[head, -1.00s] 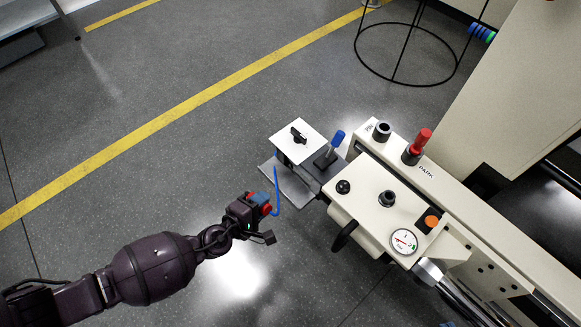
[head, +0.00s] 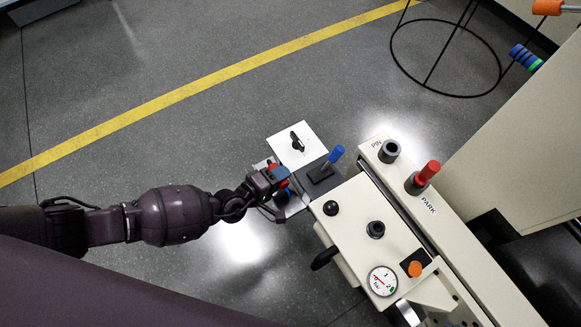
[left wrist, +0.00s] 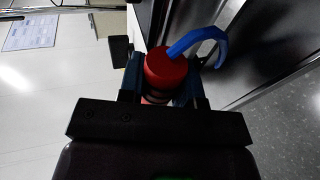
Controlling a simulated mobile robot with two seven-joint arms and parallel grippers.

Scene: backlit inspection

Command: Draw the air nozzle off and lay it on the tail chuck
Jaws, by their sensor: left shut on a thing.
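The air nozzle, a red cylindrical body (left wrist: 166,68) with a curved blue tube, is between the fingers of my left gripper (left wrist: 163,88) in the left wrist view. My left gripper (head: 279,177) is shut on it. In the head view, red parts of the nozzle (head: 285,184) show around the fingers, and the blue tube is mostly hidden. The gripper is over or beside the grey ledge (head: 294,207) at the machine's left end, just left of the dark block with the blue lever (head: 336,154). I cannot tell which part is the tail chuck. My right gripper is not in view.
A white plate with a black knob (head: 295,146) stands just above the gripper. The cream machine housing (head: 350,215) carries a gauge (head: 383,281), a red-handled pin (head: 427,172) at PARK and a dark socket (head: 390,151) at PIN. Open floor lies left.

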